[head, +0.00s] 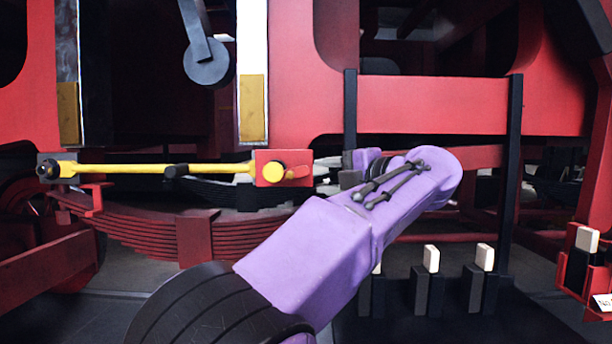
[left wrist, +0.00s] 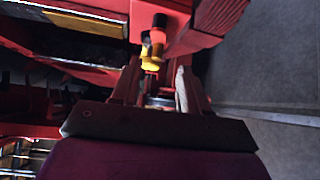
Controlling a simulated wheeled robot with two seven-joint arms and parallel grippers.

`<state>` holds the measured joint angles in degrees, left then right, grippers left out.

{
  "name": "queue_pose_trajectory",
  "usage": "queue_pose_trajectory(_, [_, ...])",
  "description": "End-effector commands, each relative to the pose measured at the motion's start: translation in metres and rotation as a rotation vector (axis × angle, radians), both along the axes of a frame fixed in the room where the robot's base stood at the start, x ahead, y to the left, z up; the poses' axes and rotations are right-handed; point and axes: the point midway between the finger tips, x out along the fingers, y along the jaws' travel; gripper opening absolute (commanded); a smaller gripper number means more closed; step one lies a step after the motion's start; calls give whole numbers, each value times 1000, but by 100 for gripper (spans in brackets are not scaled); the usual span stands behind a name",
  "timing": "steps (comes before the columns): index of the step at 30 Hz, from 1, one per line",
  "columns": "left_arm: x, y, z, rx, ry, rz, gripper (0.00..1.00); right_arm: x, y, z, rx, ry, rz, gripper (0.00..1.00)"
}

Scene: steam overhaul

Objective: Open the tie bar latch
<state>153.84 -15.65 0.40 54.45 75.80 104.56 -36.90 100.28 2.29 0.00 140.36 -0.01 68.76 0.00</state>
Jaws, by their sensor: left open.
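My right gripper is out of view.
A red leaf spring (head: 150,235) runs below the bar. Black uprights (head: 514,150) and a red beam (head: 430,105) stand at the right. Several white-topped levers (head: 431,258) stand low at the right. A dark roller (head: 206,62) hangs above.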

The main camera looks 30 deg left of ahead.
Motion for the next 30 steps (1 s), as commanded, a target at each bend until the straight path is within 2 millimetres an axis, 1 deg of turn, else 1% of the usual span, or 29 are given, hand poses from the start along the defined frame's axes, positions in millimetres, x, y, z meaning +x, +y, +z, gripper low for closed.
queue_pose_trajectory(6, [12, 48, -5, -3, 3, 2, 44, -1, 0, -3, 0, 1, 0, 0])
queue_pose_trajectory(9, [16, 68, -6, -2, 2, 2, 44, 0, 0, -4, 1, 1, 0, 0])
queue_pose_trajectory(12, [19, 81, -7, -1, 1, 2, 44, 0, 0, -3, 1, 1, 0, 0])
queue_pose_trajectory(16, [22, 89, -7, 0, 1, 0, 44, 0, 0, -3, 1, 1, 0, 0])
queue_pose_trajectory(23, [22, 90, -7, 0, 1, 0, 44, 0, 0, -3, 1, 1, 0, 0])
queue_pose_trajectory(24, [22, 89, -7, 0, 1, 0, 31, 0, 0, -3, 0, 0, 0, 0])
queue_pose_trajectory(26, [22, 89, -7, 0, 1, 0, 12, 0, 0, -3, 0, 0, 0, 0])
queue_pose_trajectory(27, [22, 89, -7, 0, 1, 0, 0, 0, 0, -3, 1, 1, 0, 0])
queue_pose_trajectory(30, [22, 89, -8, -2, 2, 1, 0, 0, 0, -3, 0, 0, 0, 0])
